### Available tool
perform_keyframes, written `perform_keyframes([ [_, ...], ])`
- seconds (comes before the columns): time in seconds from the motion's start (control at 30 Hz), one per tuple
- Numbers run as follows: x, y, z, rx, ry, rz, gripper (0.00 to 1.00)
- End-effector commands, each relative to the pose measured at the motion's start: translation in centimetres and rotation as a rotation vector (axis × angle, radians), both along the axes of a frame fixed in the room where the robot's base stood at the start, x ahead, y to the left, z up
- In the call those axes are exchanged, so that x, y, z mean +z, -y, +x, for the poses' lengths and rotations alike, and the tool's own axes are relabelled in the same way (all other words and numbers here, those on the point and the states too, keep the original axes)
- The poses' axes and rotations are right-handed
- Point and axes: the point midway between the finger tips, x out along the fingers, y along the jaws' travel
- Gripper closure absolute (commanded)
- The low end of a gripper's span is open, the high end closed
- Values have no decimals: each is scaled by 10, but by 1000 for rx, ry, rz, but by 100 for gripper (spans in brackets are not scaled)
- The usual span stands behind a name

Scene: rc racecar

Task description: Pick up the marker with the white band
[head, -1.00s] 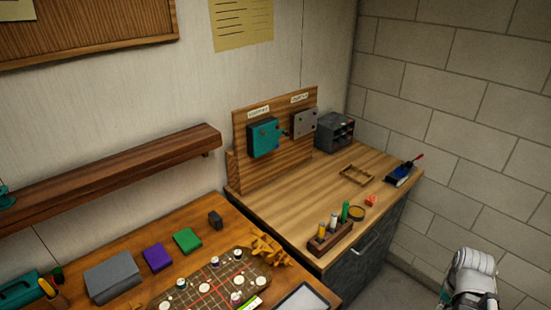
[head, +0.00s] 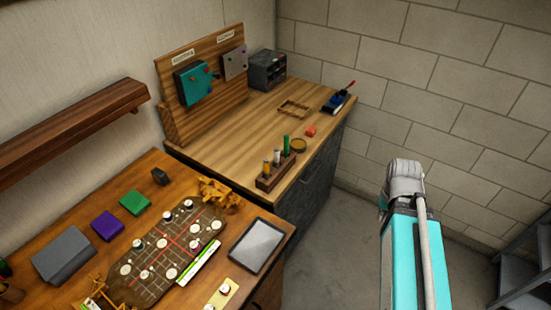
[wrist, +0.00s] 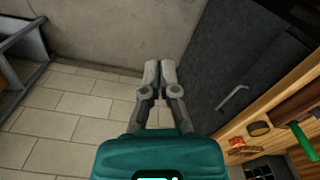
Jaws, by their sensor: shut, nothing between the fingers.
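A dark wooden holder (head: 275,174) stands near the front edge of the light workbench in the head view. Upright in it are a yellow-orange marker (head: 267,169), a marker with a whitish part (head: 277,156) and a green marker (head: 286,145). The whitish part may be the white band; the picture is too small to be sure. The green marker also shows at the right edge of the wrist view (wrist: 302,140). My gripper (wrist: 160,66) is shut and empty, over the floor beside the bench's dark cabinet, away from the holder.
A round tin (head: 298,145), a small red-orange block (head: 311,132) and a wooden frame (head: 293,109) lie on the bench (head: 225,135). A cabinet handle (wrist: 232,98) sticks out near my gripper. A tablet (head: 256,246) lies on the nearer desk.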

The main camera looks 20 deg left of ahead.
Motion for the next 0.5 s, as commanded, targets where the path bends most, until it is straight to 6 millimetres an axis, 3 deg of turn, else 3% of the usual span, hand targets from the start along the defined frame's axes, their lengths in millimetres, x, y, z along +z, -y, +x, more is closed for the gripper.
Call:
perform_keyframes([
  [0.27,0,0,0,0,0,0,98],
  [0.5,5,-8,11,52,0,0,54],
])
